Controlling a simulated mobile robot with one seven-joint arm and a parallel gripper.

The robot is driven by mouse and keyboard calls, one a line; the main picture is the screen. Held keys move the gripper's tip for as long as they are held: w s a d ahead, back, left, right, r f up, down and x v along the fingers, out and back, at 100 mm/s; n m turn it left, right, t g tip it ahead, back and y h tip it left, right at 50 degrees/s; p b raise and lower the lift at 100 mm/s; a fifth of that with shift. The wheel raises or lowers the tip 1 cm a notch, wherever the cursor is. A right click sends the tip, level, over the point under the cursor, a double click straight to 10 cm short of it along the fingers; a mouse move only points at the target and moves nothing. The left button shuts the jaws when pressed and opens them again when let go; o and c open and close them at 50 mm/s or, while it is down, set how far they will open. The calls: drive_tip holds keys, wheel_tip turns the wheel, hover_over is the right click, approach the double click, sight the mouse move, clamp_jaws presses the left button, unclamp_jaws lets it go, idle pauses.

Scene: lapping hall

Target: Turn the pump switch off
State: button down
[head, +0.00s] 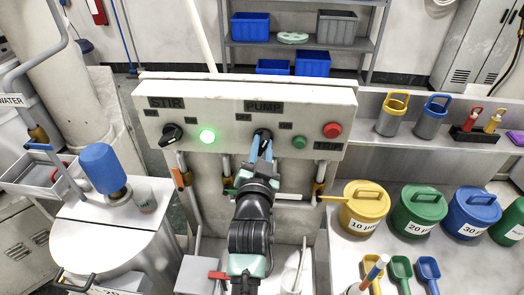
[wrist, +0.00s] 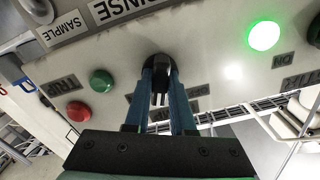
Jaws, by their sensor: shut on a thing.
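The pump switch (head: 262,133) is a black rotary knob under the PUMP label on the pale control panel (head: 225,118). My gripper (head: 263,146) reaches it from the front, its blue fingers around it. In the wrist view the fingers (wrist: 161,80) close on both sides of the black knob (wrist: 161,62). The fingers cover part of the knob, so I cannot tell which way it points. The small green lamp (head: 299,142) right of the switch looks unlit.
The STIR knob (head: 171,134) and a brightly lit green lamp (head: 207,136) are left on the panel. A red TRIP button (head: 332,130) is at its right. Below are valves and pipes. A yellow tub (head: 364,207) and other tubs stand on the right bench.

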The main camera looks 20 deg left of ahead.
drive_tip(key=shift+f+n+b, duration=0.1)
drive_tip(key=shift+n+b, duration=0.4)
drive_tip(key=shift+n, duration=1.7)
drive_tip(key=c, duration=0.8)
unclamp_jaws()
drive_tip(key=shift+o, duration=0.2)
drive_tip(key=b+v, duration=0.3)
drive_tip(key=v, duration=1)
drive_tip(key=shift+b, duration=0.35)
